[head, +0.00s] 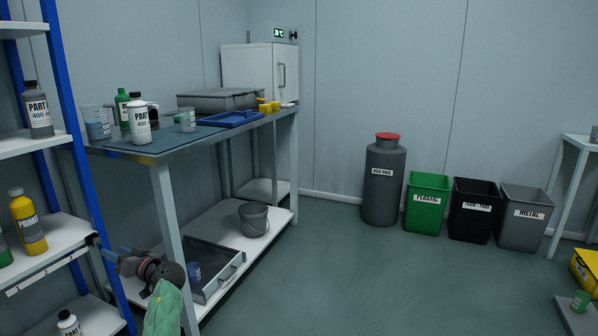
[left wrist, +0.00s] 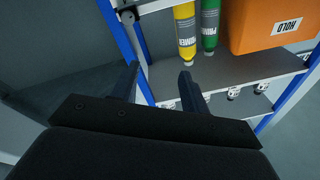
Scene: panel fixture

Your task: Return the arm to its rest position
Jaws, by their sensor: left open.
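My left arm, in a green sleeve, comes up from the bottom of the head view. Its gripper (head: 108,256) is beside the front edge of the blue-posted shelf, left of the workbench. In the left wrist view the two dark fingers of the left gripper (left wrist: 160,82) stand apart with nothing between them. Past the fingertips are the shelf's boards, a yellow primer bottle (left wrist: 185,30) and a green primer bottle (left wrist: 209,25). My right gripper is in neither view.
The shelf (head: 70,232) is close to the left gripper. The workbench (head: 190,141) stands to its right, with a grey tray (head: 225,272) and bucket (head: 254,219) on its lower board. An orange HOLD bin (left wrist: 265,22) is on the shelf.

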